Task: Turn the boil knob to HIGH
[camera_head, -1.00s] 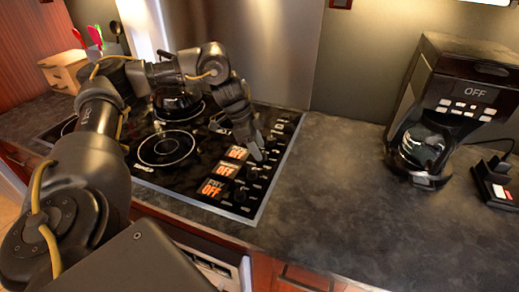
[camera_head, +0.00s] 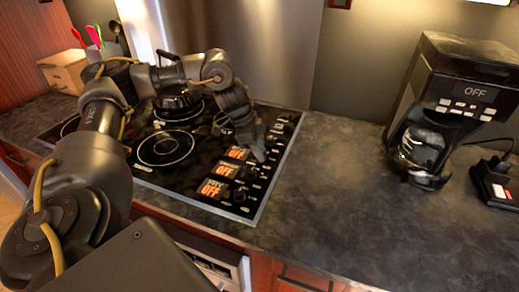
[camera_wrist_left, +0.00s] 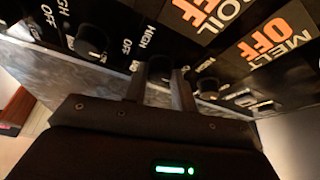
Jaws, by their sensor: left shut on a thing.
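The boil knob (camera_wrist_left: 160,68) is a dark round knob on the black stove panel, between my fingers in the left wrist view. My left gripper (camera_wrist_left: 161,88) is shut on it. In the head view the left gripper (camera_head: 259,155) reaches down to the row of knobs on the panel's right side and hides the gripped knob. The boil display (camera_wrist_left: 208,12) beside it reads OFF in orange. The knob's exact pointer angle is hard to make out. My right gripper is not in view.
Other knobs (camera_wrist_left: 92,40) sit close on both sides of my fingers. The melt display (camera_wrist_left: 275,40) reads OFF. A kettle (camera_head: 177,97) stands at the back of the cooktop (camera_head: 200,140). A coffee maker (camera_head: 455,100) stands at the right. The counter (camera_head: 335,190) between is clear.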

